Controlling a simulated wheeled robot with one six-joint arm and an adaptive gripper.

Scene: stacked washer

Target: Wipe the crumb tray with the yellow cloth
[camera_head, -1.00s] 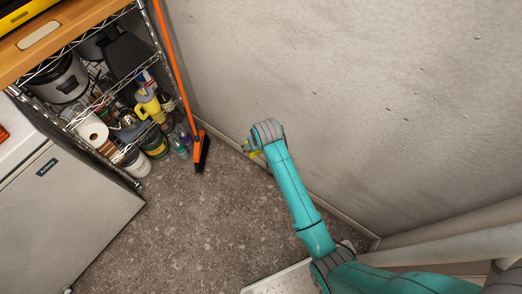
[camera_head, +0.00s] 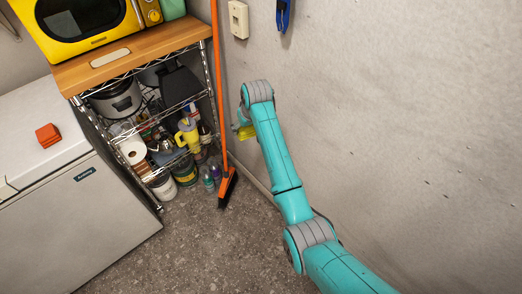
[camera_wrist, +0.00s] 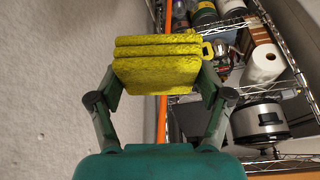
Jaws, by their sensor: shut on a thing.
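The yellow cloth (camera_wrist: 156,76) is folded in thick layers and held between the two fingers of my gripper (camera_wrist: 158,92) in the wrist view. In the head view a small part of the yellow cloth (camera_head: 246,132) shows beside my wrist, and my arm hides most of the gripper. The cloth is in the air in front of the wire shelf, near the grey wall. I cannot make out a crumb tray in either view.
A wire shelf (camera_head: 152,112) holds a rice cooker, a paper roll and several bottles. A yellow microwave (camera_head: 88,22) stands on its wooden top (camera_head: 128,56). An orange broom (camera_head: 222,120) leans beside it.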

